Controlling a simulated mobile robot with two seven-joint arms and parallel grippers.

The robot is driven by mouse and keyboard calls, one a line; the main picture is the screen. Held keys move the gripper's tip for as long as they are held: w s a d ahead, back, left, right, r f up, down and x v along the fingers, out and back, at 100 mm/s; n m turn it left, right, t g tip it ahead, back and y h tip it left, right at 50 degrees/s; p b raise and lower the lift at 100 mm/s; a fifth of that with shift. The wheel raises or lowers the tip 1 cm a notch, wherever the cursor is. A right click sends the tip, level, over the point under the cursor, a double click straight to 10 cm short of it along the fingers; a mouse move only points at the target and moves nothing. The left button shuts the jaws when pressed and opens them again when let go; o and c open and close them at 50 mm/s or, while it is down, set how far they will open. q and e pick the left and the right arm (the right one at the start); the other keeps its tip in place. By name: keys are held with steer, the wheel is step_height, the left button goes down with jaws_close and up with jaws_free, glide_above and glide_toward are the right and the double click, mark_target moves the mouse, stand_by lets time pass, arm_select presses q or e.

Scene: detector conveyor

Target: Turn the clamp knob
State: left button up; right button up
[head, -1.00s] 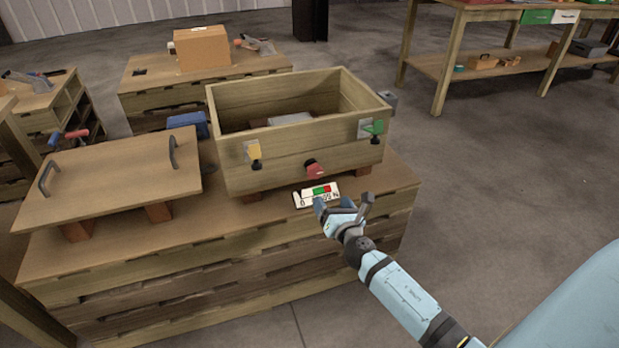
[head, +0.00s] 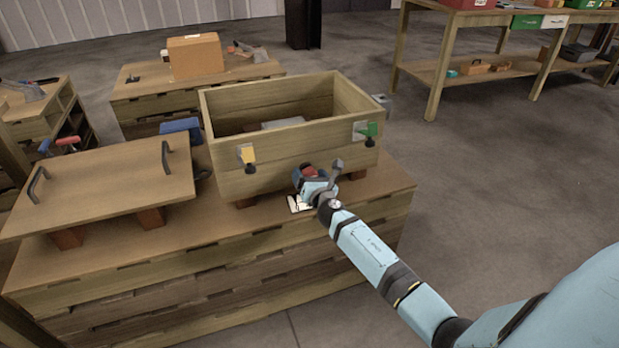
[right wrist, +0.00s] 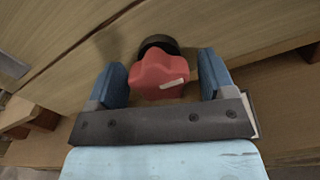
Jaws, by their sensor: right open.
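The red clamp knob (right wrist: 158,75) sits on the front face of the wooden crate (head: 225,172), on a dark round collar. It has lobes and a pale mark. In the head view the knob (head: 309,169) is partly hidden by my right gripper (head: 317,173). In the right wrist view the open gripper (right wrist: 163,80) has one blue finger on each side of the knob. A gap shows at the right finger; at the left finger I cannot tell whether it touches. My left gripper is not in view.
A white gauge card (head: 297,204) lies below, partly covered by my gripper. A wooden lid with handles (head: 105,185) lies left on the bench.

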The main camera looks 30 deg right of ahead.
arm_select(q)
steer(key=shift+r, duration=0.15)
arm_select(e)
steer(key=c, duration=0.9)
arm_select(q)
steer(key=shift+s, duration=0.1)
arm_select(e)
steer(key=shift+m, duration=0.3)
steer(key=m+b, duration=0.1)
steer(key=m, duration=0.2)
steer(key=shift+m, duration=0.4)
steer(key=m, duration=0.4)
steer(key=shift+m, duration=0.3)
steer(key=m, duration=0.2)
steer(key=shift+a+m, duration=0.1)
steer(key=shift+m, duration=0.2)
steer(key=m+p, duration=0.1)
steer(key=m, duration=0.3)
steer(key=shift+r+m, duration=0.1)
steer(key=shift+m, duration=0.3)
